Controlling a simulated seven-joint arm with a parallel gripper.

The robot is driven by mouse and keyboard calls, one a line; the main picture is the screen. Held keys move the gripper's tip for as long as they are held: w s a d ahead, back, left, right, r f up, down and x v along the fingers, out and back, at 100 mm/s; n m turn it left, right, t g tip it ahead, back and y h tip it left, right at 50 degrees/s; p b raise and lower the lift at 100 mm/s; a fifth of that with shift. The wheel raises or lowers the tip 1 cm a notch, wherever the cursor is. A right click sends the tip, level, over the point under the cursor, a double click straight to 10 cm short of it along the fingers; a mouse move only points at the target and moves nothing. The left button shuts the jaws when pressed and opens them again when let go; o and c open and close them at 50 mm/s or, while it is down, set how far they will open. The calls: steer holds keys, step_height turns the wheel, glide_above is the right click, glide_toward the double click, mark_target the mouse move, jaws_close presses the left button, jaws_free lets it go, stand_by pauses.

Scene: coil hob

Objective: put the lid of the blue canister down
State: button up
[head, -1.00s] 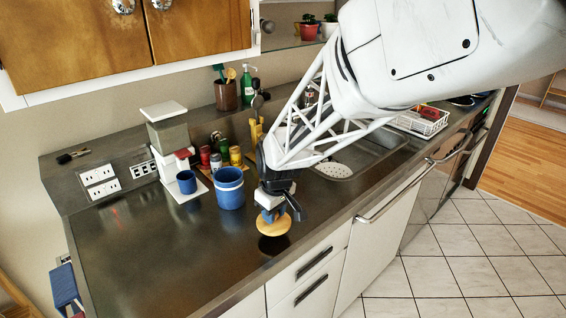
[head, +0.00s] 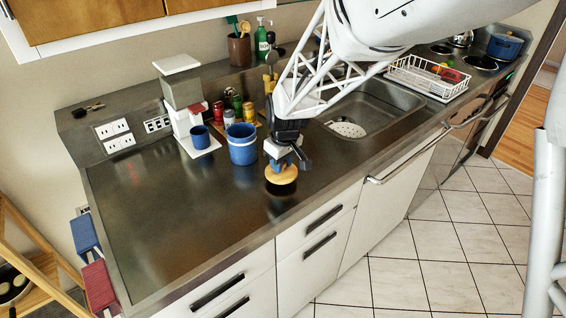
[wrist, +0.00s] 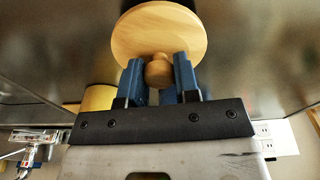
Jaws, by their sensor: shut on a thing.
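The lid (head: 281,175) is a round, light wooden disc with a knob. It is over the bare worktop, to the right of and nearer than the blue canister (head: 242,150), with a dark patch just under it. I cannot tell whether it touches the worktop. My gripper (head: 279,158) is above the lid. In the wrist view the blue fingers of my gripper (wrist: 159,72) are shut on the knob of the lid (wrist: 160,33).
A small blue mug (head: 200,137) stands left of the canister, by a white and grey appliance (head: 184,100). Several jars stand behind the canister. The sink (head: 372,105) is to the right. The worktop (head: 165,215) at the left front is clear.

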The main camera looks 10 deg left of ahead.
mark_target(285, 172)
steer(key=shift+f, duration=1.2)
steer(key=shift+f, duration=0.1)
steer(key=o, duration=0.9)
steer(key=r, duration=0.8)
steer(key=s+d+r, duration=0.1)
steer(key=r, duration=0.3)
steer(key=shift+r, duration=0.1)
steer(key=shift+d, duration=0.15)
